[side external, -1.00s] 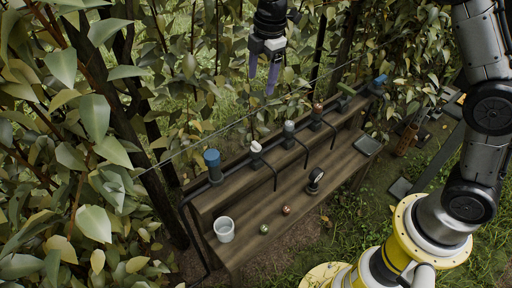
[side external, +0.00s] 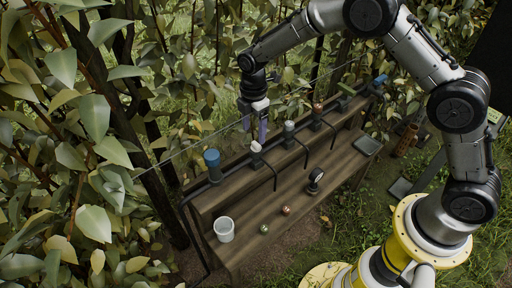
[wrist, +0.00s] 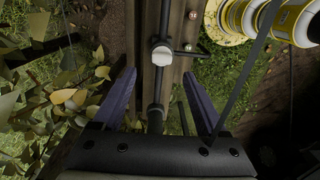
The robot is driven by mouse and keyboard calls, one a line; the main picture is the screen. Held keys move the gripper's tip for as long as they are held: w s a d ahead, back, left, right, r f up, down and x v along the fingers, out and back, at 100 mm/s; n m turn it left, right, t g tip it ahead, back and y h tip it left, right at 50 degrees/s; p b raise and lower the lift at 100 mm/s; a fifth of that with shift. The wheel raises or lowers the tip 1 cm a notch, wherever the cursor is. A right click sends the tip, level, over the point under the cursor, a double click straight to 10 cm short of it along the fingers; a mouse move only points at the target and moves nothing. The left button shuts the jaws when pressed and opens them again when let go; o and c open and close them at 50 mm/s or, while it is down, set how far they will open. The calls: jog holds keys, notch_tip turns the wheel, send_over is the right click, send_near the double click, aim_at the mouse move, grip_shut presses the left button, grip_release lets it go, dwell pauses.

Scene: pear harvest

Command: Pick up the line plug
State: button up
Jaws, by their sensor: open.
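The line fittings stand in a row along the black pipe on the upper step of a wooden bench. They are a blue cap (side external: 212,160), a white-topped fitting (side external: 256,147), a grey one (side external: 289,129), a copper one (side external: 317,110), a green-handled one (side external: 346,89) and a blue one (side external: 380,80). I cannot tell which is the line plug. My gripper (side external: 255,133) is open and points down, close above the white-topped fitting. In the wrist view the white-topped fitting (wrist: 162,53) lies beyond the open fingertips (wrist: 159,75), roughly midway across.
The lower shelf (side external: 250,250) holds a white cup (side external: 224,229), a green ball (side external: 264,229), a reddish ball (side external: 286,211) and a dark round gauge-like thing (side external: 316,180). A grey tray (side external: 368,145) sits at the right end. A wire and dense leaves run close behind the bench.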

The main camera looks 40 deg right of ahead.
aim_at(255, 144)
notch_tip(255, 144, down, 5)
jog(key=shift+s, duration=0.1)
jog(key=shift+c, duration=0.3)
grip_shut()
